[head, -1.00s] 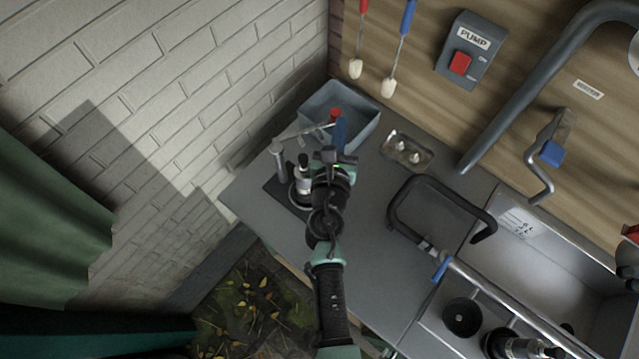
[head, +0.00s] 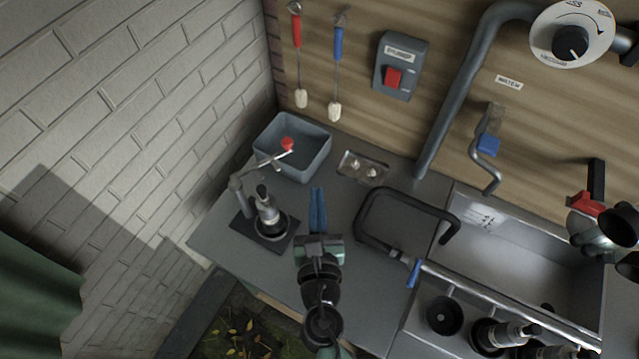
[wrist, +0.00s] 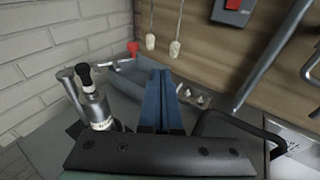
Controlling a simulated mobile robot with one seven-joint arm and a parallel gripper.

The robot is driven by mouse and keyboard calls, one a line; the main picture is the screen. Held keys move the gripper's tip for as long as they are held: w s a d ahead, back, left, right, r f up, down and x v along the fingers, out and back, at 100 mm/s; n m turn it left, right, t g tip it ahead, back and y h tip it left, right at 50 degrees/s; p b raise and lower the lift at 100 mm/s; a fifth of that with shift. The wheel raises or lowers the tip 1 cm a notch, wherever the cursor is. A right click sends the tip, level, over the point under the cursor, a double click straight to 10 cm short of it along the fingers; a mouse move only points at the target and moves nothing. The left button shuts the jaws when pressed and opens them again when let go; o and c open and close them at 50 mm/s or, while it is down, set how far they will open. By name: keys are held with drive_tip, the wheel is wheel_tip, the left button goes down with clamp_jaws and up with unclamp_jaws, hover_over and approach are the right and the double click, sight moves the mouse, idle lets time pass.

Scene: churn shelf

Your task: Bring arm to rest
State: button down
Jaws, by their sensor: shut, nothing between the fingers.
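My gripper (head: 318,210) is over the grey counter (head: 348,208) in the head view, its two blue fingers together with nothing between them. In the wrist view my gripper (wrist: 160,100) points toward the grey bin and the wood wall. It is apart from the things around it. A metal canister with a black knob (head: 267,211) stands on a dark mat to its left and also shows in the wrist view (wrist: 97,105).
A grey bin (head: 313,160) stands at the back left, with a red-knobbed lever (head: 262,172) reaching over it. A small metal tray (head: 362,168) is behind. A black curved handle (head: 408,198) and a sink (head: 520,250) lie right. Brushes (head: 336,75) hang on the wall.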

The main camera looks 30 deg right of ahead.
drive_tip(key=shift+s+r, duration=0.1)
drive_tip(key=shift+s, duration=0.4)
drive_tip(key=shift+w, duration=0.1)
drive_tip(key=shift+s, duration=0.2)
drive_tip(key=shift+w, duration=0.1)
